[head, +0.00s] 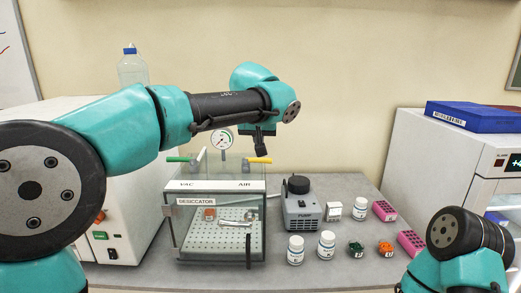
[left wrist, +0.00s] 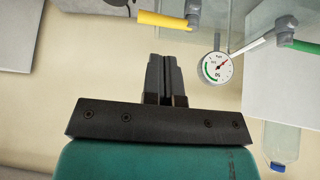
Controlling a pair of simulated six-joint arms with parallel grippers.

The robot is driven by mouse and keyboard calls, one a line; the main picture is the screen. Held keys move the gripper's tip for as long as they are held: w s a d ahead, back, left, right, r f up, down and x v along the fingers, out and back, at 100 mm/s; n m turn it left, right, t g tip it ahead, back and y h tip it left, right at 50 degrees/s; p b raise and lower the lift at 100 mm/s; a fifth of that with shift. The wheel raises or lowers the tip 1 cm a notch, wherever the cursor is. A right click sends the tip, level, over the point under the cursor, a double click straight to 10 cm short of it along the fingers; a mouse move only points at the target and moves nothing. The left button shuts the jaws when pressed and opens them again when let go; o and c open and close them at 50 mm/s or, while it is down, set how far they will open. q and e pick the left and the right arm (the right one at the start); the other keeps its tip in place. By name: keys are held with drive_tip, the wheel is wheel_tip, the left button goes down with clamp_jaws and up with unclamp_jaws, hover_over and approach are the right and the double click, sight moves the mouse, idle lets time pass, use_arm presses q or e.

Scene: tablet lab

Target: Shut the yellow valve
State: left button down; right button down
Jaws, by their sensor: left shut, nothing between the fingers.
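The yellow valve (head: 258,160) is a lever handle on top of the clear desiccator box (head: 220,255), above the AIR label. Its handle points right from its stem, roughly level. It also shows at the top of the left wrist view (left wrist: 163,19). My left gripper (head: 261,152) hangs just above the handle in the head view. In the left wrist view its fingers (left wrist: 164,57) are shut together and empty, with a visible gap between the tips and the yellow handle. My right arm shows at the lower right, but its gripper is out of view.
A green-handled valve (head: 178,159) stands left on the same box, above the VAC label. A dial gauge (head: 221,139) rises between the valves. A pump (head: 301,206) and several bottles and small racks stand to the right. A blue-capped bottle (head: 132,68) is behind.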

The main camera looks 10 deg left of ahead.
sight(264, 159)
use_arm(q)
drive_tip(key=shift+v, duration=2.2)
drive_tip(key=shift+w+r, duration=0.1)
drive_tip(key=shift+r, duration=0.05)
drive_tip(key=shift+r+m, duration=0.1)
drive_tip(key=shift+m, duration=0.3)
drive_tip(key=x, duration=1.4)
drive_tip(key=shift+d, duration=0.3)
